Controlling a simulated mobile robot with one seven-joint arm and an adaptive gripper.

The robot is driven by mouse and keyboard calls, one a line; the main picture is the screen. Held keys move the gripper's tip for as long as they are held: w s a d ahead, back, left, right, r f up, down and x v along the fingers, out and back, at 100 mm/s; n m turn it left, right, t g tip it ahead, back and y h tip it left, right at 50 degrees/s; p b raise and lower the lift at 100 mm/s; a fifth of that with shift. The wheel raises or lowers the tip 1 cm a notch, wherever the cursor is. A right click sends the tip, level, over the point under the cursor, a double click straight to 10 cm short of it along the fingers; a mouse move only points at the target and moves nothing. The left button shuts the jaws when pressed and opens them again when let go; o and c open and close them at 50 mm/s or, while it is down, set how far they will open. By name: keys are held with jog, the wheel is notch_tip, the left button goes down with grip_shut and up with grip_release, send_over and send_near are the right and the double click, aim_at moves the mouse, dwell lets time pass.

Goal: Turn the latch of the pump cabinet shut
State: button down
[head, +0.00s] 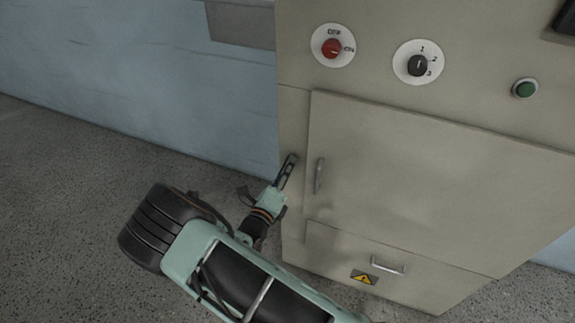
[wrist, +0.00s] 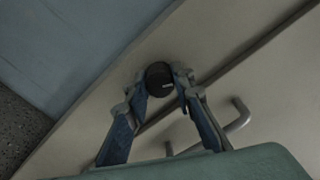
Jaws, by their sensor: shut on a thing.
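The pump cabinet (head: 430,50) is a beige box on the right of the head view, with a flat door (head: 420,180) lying against its front. The latch (wrist: 158,75) is a small dark round knob with a pale mark, on the frame strip beside the door's edge. In the wrist view my gripper's two fingers stand on either side of the knob and grip it. In the head view my gripper (head: 289,162) is at the strip left of the door handle (head: 319,175), and it hides the latch there.
A red OFF/ON switch (head: 331,48), a black numbered dial (head: 417,65) and a green button (head: 524,88) sit above the door. The grey floor (head: 60,200) at left is clear.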

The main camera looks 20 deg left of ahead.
jog(key=n+p, duration=0.1)
jog(key=n, duration=0.4)
jog(key=shift+n, duration=0.3)
dwell(0.4)
jog(key=c, duration=1.7)
grip_release()
jog(key=shift+o, duration=0.2)
jog(key=s, duration=1.2)
jog(key=shift+a, duration=0.45)
